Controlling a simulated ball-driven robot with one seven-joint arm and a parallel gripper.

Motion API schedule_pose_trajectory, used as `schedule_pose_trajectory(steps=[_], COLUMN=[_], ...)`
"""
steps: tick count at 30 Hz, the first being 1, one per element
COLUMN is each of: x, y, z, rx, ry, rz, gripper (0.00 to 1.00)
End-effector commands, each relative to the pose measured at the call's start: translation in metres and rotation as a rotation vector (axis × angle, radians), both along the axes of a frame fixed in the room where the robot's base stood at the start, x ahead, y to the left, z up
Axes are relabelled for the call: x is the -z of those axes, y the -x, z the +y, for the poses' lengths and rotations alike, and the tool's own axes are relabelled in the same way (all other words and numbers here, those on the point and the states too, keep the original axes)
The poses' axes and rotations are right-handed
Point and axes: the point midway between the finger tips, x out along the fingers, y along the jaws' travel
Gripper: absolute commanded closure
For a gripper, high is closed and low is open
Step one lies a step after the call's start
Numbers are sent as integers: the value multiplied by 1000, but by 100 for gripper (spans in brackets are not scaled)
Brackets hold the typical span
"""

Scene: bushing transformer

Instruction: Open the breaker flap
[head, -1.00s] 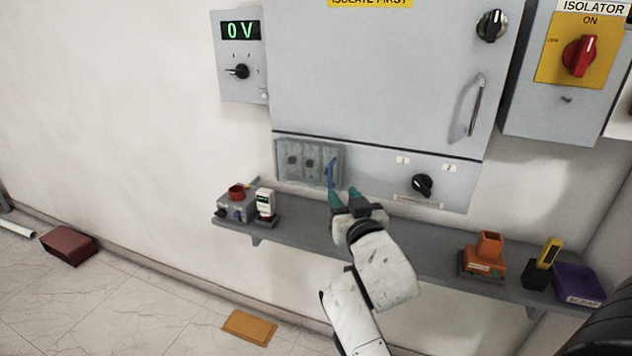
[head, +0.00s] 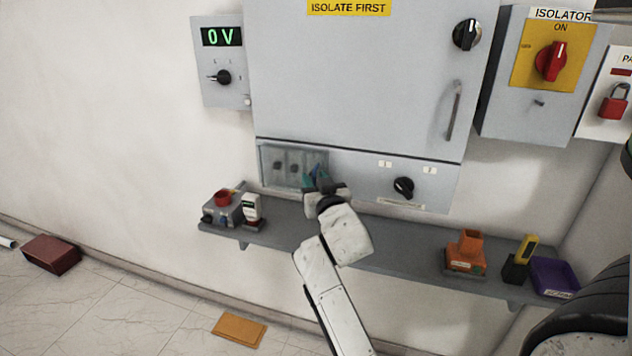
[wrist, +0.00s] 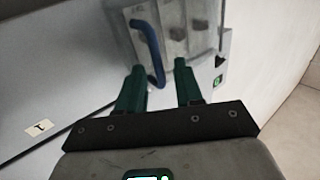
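The breaker flap (head: 268,165) is a see-through cover at the lower left of the grey cabinet, with dark breaker switches behind it. It looks closed. Its blue bar handle (wrist: 151,45) shows clearly in the wrist view and is mostly hidden by my fingers in the head view. My gripper (head: 317,177) is at the flap's right end. In the wrist view my gripper (wrist: 158,72) has its two green fingers apart, with the handle's near end in the gap, closer to the left finger. I cannot tell whether they touch.
A grey shelf (head: 390,245) runs below the cabinet. It carries a red-button box (head: 222,207), a white meter (head: 251,208), an orange holder (head: 466,253) and a purple bin (head: 555,277). A black knob (head: 404,187) sits right of the flap. An isolator (head: 551,61) hangs at right.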

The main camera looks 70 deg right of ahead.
Motion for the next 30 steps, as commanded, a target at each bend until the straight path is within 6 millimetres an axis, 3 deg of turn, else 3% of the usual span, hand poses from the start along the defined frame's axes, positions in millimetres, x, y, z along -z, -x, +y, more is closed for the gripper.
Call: schedule_pose_trajectory(steps=[11, 30], x=[0, 0], y=[0, 0], z=[0, 0], rx=[0, 0], ry=[0, 2], rz=[0, 1], gripper=[100, 100])
